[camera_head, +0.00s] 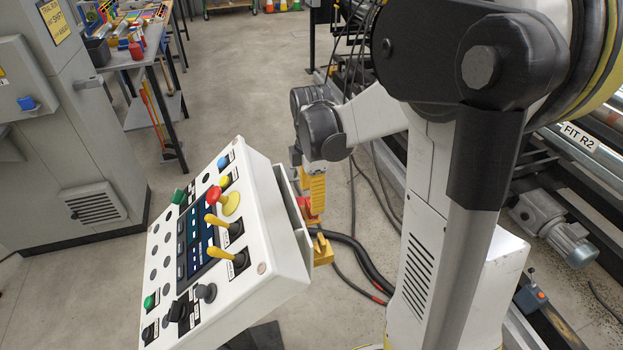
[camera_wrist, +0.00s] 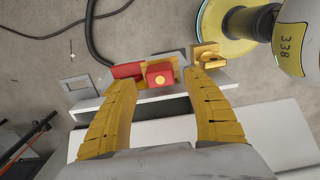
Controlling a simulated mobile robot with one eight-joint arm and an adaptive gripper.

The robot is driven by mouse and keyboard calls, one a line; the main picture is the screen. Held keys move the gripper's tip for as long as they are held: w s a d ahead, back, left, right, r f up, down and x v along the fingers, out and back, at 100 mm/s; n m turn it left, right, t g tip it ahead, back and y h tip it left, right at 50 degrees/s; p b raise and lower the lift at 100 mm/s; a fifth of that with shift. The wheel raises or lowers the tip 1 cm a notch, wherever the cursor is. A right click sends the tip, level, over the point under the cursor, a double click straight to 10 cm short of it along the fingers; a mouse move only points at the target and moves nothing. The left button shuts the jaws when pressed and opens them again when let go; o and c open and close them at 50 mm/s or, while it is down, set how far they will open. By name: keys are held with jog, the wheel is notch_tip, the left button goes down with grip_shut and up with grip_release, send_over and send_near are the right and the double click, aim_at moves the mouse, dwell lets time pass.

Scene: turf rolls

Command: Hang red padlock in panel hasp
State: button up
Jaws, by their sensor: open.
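In the wrist view a red block-shaped thing (camera_wrist: 160,74), which looks like the red padlock, sits on a narrow ledge behind the white console. My gripper (camera_wrist: 159,80) has its yellow fingers spread wide, one on each side of it, with gaps visible. A red rounded piece (camera_wrist: 127,70) lies just left of the block; I cannot tell whether they are joined. A grey square bracket (camera_wrist: 76,86) stands out at the ledge's left end; I cannot tell whether it is the hasp. In the head view my gripper (camera_head: 314,205) is partly hidden behind the white control panel (camera_head: 262,200).
A yellow padlock-like thing (camera_wrist: 208,57) sits close to the right fingertip. Black cables (camera_head: 362,262) run over the floor behind the panel. A workbench (camera_head: 140,65) with tools stands at back left, a grey cabinet (camera_head: 70,130) at far left. Rollers and a motor (camera_head: 555,230) are at right.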

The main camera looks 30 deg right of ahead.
notch_tip(320, 180, up, 9)
dwell(0.8)
